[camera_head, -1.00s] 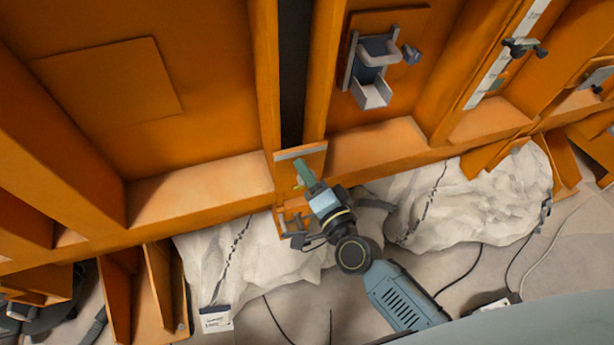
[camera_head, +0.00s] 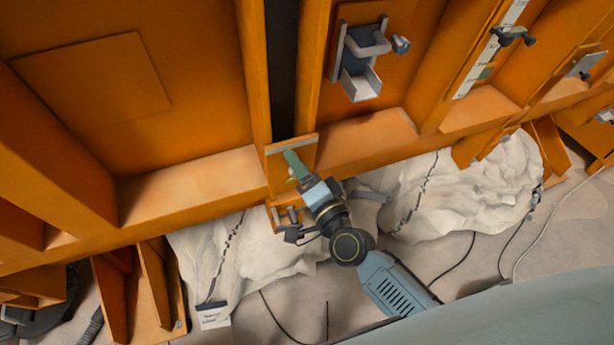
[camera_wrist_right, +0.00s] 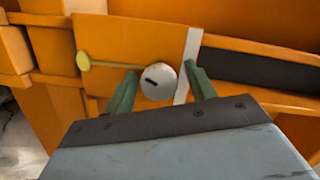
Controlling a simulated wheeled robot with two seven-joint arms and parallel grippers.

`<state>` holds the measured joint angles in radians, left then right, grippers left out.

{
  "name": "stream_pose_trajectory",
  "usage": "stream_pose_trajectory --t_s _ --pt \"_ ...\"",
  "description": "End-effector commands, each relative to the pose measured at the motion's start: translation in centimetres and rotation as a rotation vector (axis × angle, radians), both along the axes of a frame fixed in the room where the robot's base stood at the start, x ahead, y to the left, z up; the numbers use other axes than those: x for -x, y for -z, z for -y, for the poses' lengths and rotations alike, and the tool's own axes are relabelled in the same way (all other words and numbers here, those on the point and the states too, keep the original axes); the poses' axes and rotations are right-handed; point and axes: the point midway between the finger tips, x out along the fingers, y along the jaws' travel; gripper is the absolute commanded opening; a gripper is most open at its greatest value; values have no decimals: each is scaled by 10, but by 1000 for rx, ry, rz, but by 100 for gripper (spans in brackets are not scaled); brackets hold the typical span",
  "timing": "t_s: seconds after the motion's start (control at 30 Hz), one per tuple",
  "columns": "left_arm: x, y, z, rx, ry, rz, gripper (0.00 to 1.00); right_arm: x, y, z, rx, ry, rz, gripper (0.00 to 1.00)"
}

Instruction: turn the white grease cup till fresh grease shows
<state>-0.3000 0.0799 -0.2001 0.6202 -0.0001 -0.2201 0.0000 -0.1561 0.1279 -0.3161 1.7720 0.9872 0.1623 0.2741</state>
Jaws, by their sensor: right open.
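The white grease cup (camera_wrist_right: 158,81) is a small round knob with a dark slot across its face, in the right wrist view. It sits against an orange plate (camera_wrist_right: 112,50). My right gripper (camera_wrist_right: 161,70) is open, with one green finger on each side of the cup. The left finger is close to the cup and a gap shows at the right one; contact is unclear. In the head view the right gripper (camera_head: 291,160) is at the orange plate low on the frame, and the cup is mostly hidden there. My left gripper is not in view.
A yellowish rod with a round end (camera_wrist_right: 83,61) runs left of the cup. A pale strip (camera_wrist_right: 188,62) stands to its right. A grey bracket (camera_head: 361,60) with a knob projects from the orange frame above. White crumpled sheeting (camera_head: 465,195) and cables lie below.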

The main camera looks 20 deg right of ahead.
Motion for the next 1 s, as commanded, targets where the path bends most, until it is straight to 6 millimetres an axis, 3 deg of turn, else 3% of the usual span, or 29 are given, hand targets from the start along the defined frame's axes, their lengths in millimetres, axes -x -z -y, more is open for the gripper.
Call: stream_pose_trajectory --t_s 0.17,0.6,0.8,1.0 --pt "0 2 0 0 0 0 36 22 4 4 2 -2 -4 55" --pt "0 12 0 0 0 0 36 111 15 23 3 -1 -3 55" --pt "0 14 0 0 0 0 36 127 15 26 1 -1 -3 55" --pt "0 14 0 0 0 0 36 129 15 27 0 -1 -1 55"
